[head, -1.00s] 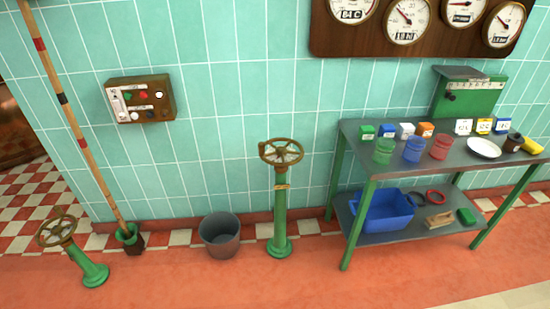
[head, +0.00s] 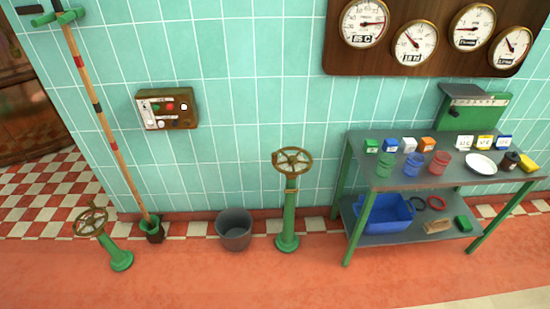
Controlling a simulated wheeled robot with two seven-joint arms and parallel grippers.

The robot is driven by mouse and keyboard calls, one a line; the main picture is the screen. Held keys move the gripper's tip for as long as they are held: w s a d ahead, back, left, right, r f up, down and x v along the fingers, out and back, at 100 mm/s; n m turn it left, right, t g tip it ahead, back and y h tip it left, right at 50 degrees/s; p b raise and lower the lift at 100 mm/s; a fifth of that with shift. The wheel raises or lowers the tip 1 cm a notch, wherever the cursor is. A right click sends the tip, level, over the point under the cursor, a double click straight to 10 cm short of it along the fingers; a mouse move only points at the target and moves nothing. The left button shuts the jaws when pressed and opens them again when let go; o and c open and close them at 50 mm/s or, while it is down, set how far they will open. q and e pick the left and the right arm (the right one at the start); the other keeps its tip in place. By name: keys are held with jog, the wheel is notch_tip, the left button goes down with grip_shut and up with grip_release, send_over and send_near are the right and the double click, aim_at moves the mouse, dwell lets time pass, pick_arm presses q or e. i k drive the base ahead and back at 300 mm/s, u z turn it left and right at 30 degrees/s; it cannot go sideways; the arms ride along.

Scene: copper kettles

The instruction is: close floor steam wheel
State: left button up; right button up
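Two brass handwheels on green floor pedestals show in the head view. One wheel (head: 90,221) is low at the left, tilted on a short leaning green stand (head: 118,254). The other wheel (head: 292,161) is higher, near the middle, on an upright green post (head: 289,217) close to the tiled wall. The frames do not show which of them is the steam wheel, nor how far either is turned. Neither of my grippers is in view.
A grey bucket (head: 234,237) stands between the two wheels. A long pole (head: 107,127) leans in a green holder (head: 151,222). A green-legged table (head: 352,231) with jars and boxes stands right. A control box (head: 167,108) and gauge board (head: 390,62) hang above. The red floor in front is clear.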

aim_at(292, 160)
jog(key=u, duration=0.65)
jog(key=k, duration=0.15)
jog(key=z, duration=0.85)
jog(key=i, duration=1.15)
jog(key=u, duration=0.75)
